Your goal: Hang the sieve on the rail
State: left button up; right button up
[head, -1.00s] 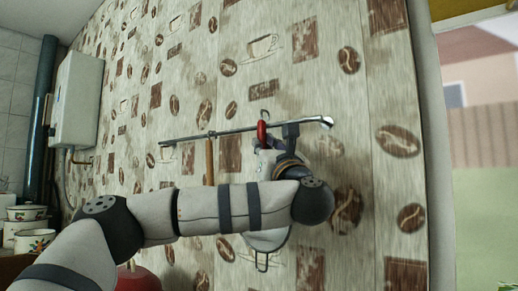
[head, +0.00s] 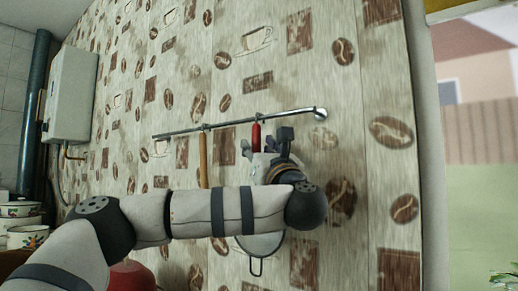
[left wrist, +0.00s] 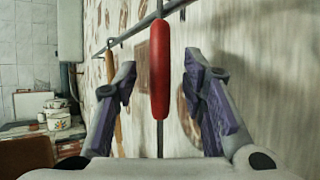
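The sieve hangs from the rail (head: 225,124) on the wall, near the rail's right end. Its red handle (head: 256,137) is upright just below the rail, and its round basket (head: 262,244) shows below my forearm. The middle of the sieve is hidden behind my arm. My left gripper (head: 266,143) is at the handle, below the rail. In the left wrist view its two fingers are spread, with the red handle (left wrist: 160,85) between them and a gap on each side. The rail (left wrist: 138,30) passes behind the handle's top there. My right gripper is not in view.
A wooden-handled utensil (head: 203,160) hangs on the rail to the left of the sieve. Enamel pots (head: 22,236) stand at the far left, and a red rounded object (head: 132,275) is below my arm. A white wall unit (head: 70,95) is at the left.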

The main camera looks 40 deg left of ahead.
pick_arm(q)
jog(key=shift+d, duration=0.1)
jog(key=v, duration=0.7)
jog(key=shift+s+d+f, duration=0.1)
jog(key=shift+f, duration=0.05)
